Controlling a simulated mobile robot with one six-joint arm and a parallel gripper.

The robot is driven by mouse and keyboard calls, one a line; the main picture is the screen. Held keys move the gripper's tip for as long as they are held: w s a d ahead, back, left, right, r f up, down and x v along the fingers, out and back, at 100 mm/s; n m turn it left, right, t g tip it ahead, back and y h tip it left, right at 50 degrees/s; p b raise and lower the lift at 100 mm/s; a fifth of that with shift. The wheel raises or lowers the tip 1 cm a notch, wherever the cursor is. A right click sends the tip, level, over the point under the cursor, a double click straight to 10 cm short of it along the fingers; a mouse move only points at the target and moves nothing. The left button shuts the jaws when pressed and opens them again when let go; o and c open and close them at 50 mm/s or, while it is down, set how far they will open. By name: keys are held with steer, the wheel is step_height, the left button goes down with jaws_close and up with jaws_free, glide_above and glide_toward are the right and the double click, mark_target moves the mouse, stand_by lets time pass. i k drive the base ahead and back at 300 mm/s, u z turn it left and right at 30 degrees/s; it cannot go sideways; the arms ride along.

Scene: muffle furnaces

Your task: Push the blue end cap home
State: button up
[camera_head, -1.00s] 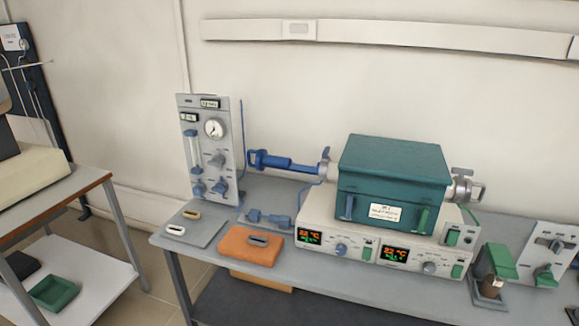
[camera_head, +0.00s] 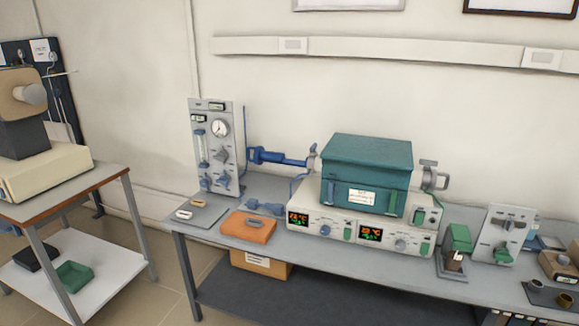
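A blue end cap with a handle (camera_head: 254,155) sits at the outer end of a blue rod (camera_head: 283,159) on the left side of the teal tube furnace (camera_head: 367,165). The rod reaches a grey flange (camera_head: 312,158) next to the furnace. Whether the cap is fully seated cannot be told at this size. A second blue fitting (camera_head: 264,207) lies on the bench in front of the furnace's left side. A grey fitting with a handle (camera_head: 434,176) is on the furnace's right end. My gripper is not in view.
A grey gas panel with a gauge (camera_head: 212,145) stands left of the cap. An orange block (camera_head: 247,227) and a grey mat (camera_head: 188,222) lie at the bench's front left. A side table (camera_head: 110,177) stands farther left, with floor between.

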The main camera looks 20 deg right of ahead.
mark_target(259, 156)
steer(key=u, duration=0.1)
steer(key=k, duration=0.2)
steer(key=z, duration=0.2)
steer(key=i, duration=1)
steer(key=z, duration=1.15)
steer(key=k, duration=0.15)
steer(key=u, duration=3.1)
